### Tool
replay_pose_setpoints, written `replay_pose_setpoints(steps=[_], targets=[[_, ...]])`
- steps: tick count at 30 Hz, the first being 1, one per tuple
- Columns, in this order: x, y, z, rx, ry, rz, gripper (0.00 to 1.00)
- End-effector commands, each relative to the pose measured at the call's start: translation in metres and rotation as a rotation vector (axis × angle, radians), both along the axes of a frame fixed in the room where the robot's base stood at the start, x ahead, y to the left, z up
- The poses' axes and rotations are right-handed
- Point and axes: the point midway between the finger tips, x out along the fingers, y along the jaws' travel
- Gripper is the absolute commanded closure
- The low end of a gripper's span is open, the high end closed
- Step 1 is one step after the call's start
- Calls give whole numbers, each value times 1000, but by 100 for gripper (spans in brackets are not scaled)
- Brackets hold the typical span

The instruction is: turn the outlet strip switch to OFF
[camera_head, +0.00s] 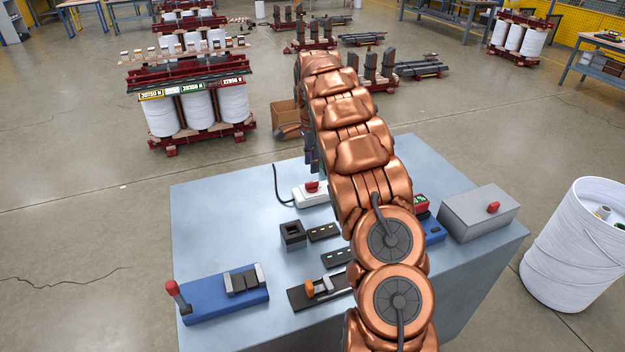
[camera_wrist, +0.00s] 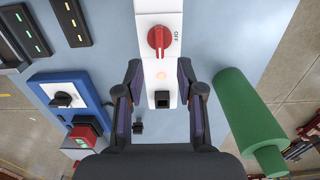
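The white outlet strip (camera_wrist: 145,20) runs down the upper middle of the wrist view, with a red rotary switch (camera_wrist: 159,38). The switch's grip bar points roughly along the strip; the word OFF is printed to its right.
A blue box with a black knob (camera_wrist: 62,99) is left of the gripper; a green cylinder (camera_wrist: 248,110) is close on its right. On the table (camera_head: 220,230) are a grey box (camera_head: 478,213), a blue base with a red-topped lever (camera_head: 225,299) and a black socket block (camera_head: 293,235).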

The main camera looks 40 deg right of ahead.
Motion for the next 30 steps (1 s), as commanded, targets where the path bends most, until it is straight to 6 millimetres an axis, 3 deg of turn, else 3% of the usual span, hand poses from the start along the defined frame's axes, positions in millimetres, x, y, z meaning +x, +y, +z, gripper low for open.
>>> replay_pose_setpoints(steps=[18,26,30], targets=[[-1,1,-70,1,3,1,62],[-1,0,-73,0,1,1,62],[-1,0,-73,0,1,1,76]])
